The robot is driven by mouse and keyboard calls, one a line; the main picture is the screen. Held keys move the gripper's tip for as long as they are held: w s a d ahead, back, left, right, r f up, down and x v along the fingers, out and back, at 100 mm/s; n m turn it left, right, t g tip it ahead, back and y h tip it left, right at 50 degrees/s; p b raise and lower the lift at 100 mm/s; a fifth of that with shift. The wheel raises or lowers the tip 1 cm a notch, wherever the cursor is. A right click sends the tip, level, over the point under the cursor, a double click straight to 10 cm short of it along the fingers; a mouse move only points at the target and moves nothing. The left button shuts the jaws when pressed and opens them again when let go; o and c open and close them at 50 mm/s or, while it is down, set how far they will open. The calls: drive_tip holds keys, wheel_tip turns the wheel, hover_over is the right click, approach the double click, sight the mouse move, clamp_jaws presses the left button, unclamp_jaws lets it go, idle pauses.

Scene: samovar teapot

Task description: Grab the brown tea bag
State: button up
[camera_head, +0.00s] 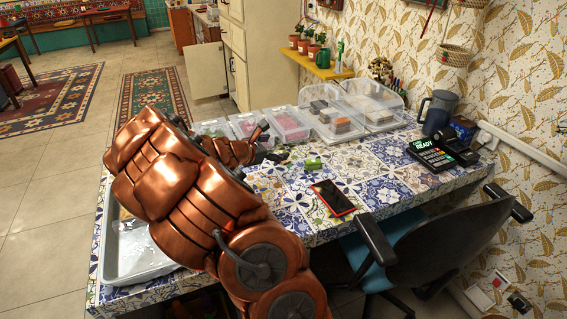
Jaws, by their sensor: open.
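My copper arm reaches across the tiled table (375,160) toward a row of clear plastic boxes. My gripper (268,143) has dark fingers, spread apart, just in front of the boxes; nothing shows between them. I cannot make out a brown tea bag for certain. The box to the right (331,122) holds small grey and brownish blocks, too small to identify. A small green item (313,164) lies on the table right of my gripper.
A red-edged phone (333,198) lies near the front edge. A payment terminal (431,153) and a dark jug (437,112) stand at the right. A metal tray (112,245) is partly behind my arm at left. A black chair (445,245) stands against the front edge.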

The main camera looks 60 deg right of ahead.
drive_tip(key=w+d+f+n, duration=0.1)
drive_tip(key=f, duration=0.1)
drive_tip(key=w+d+f+n+t, duration=0.1)
drive_tip(key=f+n, duration=0.1)
drive_tip(key=f, duration=0.1)
drive_tip(key=w+d+f+n, duration=0.1)
drive_tip(key=f, duration=0.2)
drive_tip(key=shift+w+d+n+b, duration=0.15)
drive_tip(key=shift+w+n+b, duration=0.1)
drive_tip(key=shift+n+b, duration=0.1)
drive_tip(key=shift+x, duration=1.25)
drive_tip(key=shift+w+f+p+x, duration=0.15)
drive_tip(key=shift+p+x, duration=0.1)
drive_tip(key=shift+x, duration=0.6)
drive_tip(key=shift+w+f+p+x, duration=0.1)
drive_tip(key=shift+f+p+x, duration=0.1)
drive_tip(key=shift+x, duration=0.65)
drive_tip(key=shift+w+f+p+x, duration=0.1)
drive_tip(key=shift+p+x, duration=0.15)
drive_tip(key=shift+x, duration=0.6)
drive_tip(key=shift+c, duration=0.4)
drive_tip(key=c, duration=0.8)
